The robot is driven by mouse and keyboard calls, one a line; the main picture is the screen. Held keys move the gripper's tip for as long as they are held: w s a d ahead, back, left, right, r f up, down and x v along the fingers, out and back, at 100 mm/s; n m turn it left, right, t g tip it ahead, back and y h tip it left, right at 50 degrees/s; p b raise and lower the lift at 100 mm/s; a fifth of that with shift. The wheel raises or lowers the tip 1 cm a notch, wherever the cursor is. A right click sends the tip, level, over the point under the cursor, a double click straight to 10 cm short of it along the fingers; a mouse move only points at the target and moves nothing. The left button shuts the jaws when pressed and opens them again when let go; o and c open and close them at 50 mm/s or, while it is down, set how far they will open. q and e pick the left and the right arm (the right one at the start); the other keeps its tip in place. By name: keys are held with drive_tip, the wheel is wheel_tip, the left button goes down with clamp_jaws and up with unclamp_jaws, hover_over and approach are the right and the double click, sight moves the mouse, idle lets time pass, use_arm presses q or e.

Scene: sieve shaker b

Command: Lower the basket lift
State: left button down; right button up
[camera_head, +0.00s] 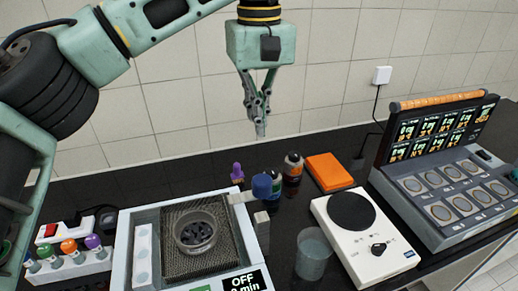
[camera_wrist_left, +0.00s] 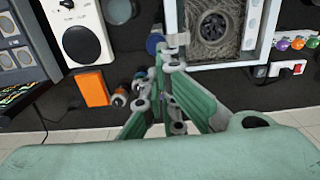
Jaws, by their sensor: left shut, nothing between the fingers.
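The white bath unit (camera_head: 128,255) stands at the front, left of centre, with a mesh basket (camera_head: 172,262) inside and a round metal cup (camera_head: 201,233) in the basket. Its display (camera_head: 243,283) reads OFF. A blue knob (camera_head: 262,186) on a pale arm stands at the unit's right side; it appears to be the lift handle. The basket also shows in the left wrist view (camera_wrist_left: 240,50), as does the knob (camera_wrist_left: 155,43). My left gripper (camera_head: 261,132) points down, shut and empty, above and behind the knob, apart from it in the head view. My right gripper is out of view.
Dark bottles (camera_head: 292,166) and an orange box (camera_head: 329,171) stand behind, right of the knob. A glass beaker (camera_head: 313,252), a white hotplate (camera_head: 380,262) and a grey panel (camera_head: 450,195) fill the right. Capped vials (camera_head: 69,250) stand left. The tiled wall is close behind.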

sight(259, 181)
use_arm(q)
wheel_tip(259, 181, down, 13)
drive_tip(key=p, duration=0.5)
drive_tip(key=shift+f, duration=0.2)
drive_tip(key=shift+f, duration=0.1)
wheel_tip(259, 181, down, 9)
drive_tip(key=b, duration=0.8)
drive_tip(key=shift+s+r, duration=0.15)
drive_tip(key=shift+r, duration=0.05)
